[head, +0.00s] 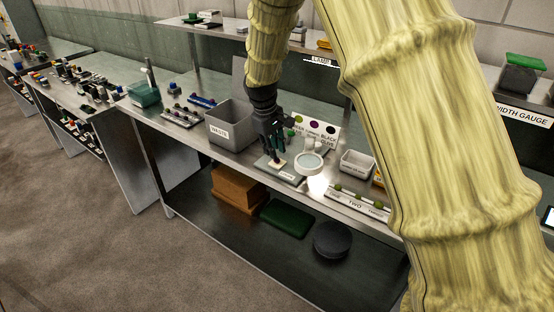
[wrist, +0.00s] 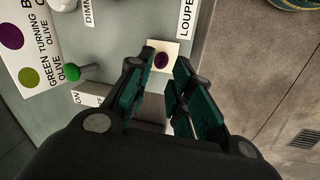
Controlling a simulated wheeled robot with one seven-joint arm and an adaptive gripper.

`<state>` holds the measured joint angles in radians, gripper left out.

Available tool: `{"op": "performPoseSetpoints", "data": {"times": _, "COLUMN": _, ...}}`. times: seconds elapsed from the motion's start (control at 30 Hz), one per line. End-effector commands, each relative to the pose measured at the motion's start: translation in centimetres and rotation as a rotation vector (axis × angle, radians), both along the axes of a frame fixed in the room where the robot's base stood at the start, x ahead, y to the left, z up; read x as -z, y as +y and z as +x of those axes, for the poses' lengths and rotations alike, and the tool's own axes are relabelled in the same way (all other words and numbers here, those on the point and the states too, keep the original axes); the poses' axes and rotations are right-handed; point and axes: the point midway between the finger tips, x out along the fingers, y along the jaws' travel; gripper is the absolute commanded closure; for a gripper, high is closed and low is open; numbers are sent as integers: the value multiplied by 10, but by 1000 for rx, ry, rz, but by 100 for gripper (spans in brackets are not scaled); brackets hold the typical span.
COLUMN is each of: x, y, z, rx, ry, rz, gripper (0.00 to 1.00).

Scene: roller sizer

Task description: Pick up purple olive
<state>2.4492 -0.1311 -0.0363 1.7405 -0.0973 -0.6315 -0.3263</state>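A dark purple olive (wrist: 161,60) rests on a small cream square pad (wrist: 172,48) in the wrist view. My gripper (wrist: 166,62) is open, with its two teal-padded fingers to either side of the olive in that view. I cannot tell whether the fingertips are level with the olive or still above it. In the head view my gripper (head: 276,153) points down over a small grey stand (head: 286,174) on the steel bench. The olive is too small and partly hidden there to make out clearly.
A grey waste bin (head: 231,126) stands left of my gripper. A round loupe (head: 309,163) is close on the right, and an olive colour card (head: 318,128) stands behind. A white tray (head: 357,164) and a labelled rack (head: 356,201) are further right. The bench's front edge is near.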

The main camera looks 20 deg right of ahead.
Motion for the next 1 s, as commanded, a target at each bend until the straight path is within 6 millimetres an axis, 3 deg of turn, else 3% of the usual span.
{"op": "performPoseSetpoints", "data": {"times": 0.33, "x": 35, "y": -5, "z": 3, "rx": -1, "ry": 1, "rz": -1, "gripper": 78}}
{"op": "performPoseSetpoints", "data": {"times": 0.53, "x": 36, "y": -5, "z": 3, "rx": -2, "ry": 0, "rz": -1, "gripper": 78}}
{"op": "performPoseSetpoints", "data": {"times": 0.63, "x": 36, "y": -5, "z": 3, "rx": -2, "ry": 0, "rz": -1, "gripper": 90}}
{"op": "performPoseSetpoints", "data": {"times": 1.0, "x": 35, "y": -5, "z": 4, "rx": -1, "ry": 0, "rz": -1, "gripper": 91}}
